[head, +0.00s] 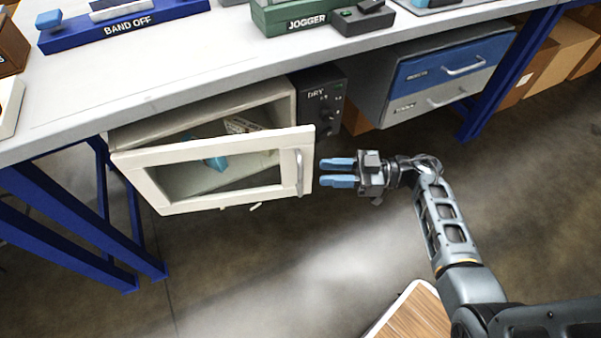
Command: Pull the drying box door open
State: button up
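The drying box (205,112) is a cream cabinet hung under the workbench, with a dark panel (322,100) marked DRY on its right. Its framed door (155,192) stands ajar, swung out on the right, with a gap above it that shows the inside. The upright handle (299,172) is at the door's right end. A blue item (216,162) shows inside the box. My gripper (338,173) has two blue fingers pointing left, apart with a gap between them. It is just right of the handle, looks clear of it, and holds nothing.
The workbench (180,75) above carries a blue BAND OFF unit (125,27) and a green JOGGER unit (300,18). Blue and grey drawers (450,70) hang to the right. Blue legs (80,215) stand at left. The floor (270,265) before the door is mostly open.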

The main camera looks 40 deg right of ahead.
send_over(301, 193)
jog(key=shift+w+d, duration=0.2)
jog(key=shift+w, duration=0.15)
grip_shut()
dwell(0.6)
